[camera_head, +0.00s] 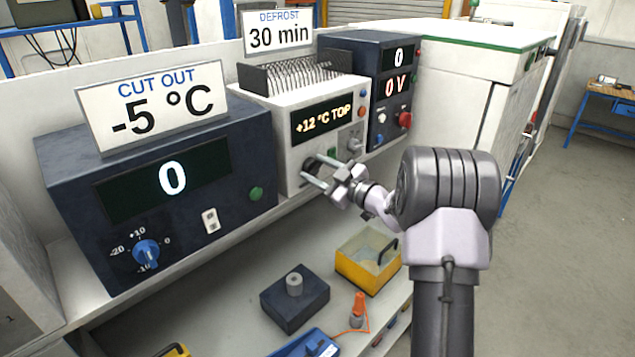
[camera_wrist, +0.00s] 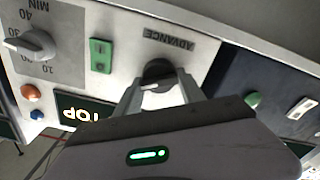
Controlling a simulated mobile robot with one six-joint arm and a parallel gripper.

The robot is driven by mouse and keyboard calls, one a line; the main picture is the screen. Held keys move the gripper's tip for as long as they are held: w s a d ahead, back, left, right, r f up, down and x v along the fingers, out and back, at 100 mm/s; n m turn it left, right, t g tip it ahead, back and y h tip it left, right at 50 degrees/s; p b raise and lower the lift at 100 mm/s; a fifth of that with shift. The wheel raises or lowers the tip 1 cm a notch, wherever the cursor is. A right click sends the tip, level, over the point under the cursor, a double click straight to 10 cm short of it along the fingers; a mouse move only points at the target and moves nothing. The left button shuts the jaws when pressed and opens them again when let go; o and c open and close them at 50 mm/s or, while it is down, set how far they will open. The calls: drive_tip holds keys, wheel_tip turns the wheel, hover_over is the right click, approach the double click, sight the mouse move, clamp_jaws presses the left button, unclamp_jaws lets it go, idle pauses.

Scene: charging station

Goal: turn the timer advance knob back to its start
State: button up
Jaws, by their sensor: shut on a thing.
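The timer advance knob (camera_wrist: 158,70) is a dark round knob beside the upside-down ADVANCE label (camera_wrist: 168,39) in the wrist view. A pale mark shows on its bar. My gripper (camera_wrist: 160,88) has one finger on each side of the knob and is shut on it. In the head view my gripper (camera_head: 314,172) reaches the lower left of the white timer unit (camera_head: 290,128), whose display reads "+12 °C TOP". The fingers partly hide the knob there, and its exact angle is hard to read.
A grey dial with a minute scale (camera_wrist: 38,44) and a green rocker switch (camera_wrist: 101,55) sit near the knob. A dark blue cut-out unit (camera_head: 75,190) stands left, and a dark power supply (camera_head: 375,60) right. A yellow bin (camera_head: 356,278) and a dark block (camera_head: 300,305) lie below.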

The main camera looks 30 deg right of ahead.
drive_tip(key=n+b, duration=0.4)
drive_tip(key=b, duration=0.1)
drive_tip(key=n+b, duration=0.2)
drive_tip(key=shift+a+f+b, duration=0.1)
drive_tip(key=shift+f+b, duration=0.2)
drive_tip(key=shift+f, duration=0.1)
drive_tip(key=n+b, duration=0.4)
drive_tip(key=shift+r+n+b, duration=0.1)
drive_tip(key=shift+n+b, duration=0.65)
drive_tip(key=shift+n, duration=0.25)
drive_tip(key=o, duration=1.4)
drive_tip(key=shift+c, duration=0.2)
drive_tip(key=shift+r, duration=0.1)
drive_tip(key=shift+s, duration=0.15)
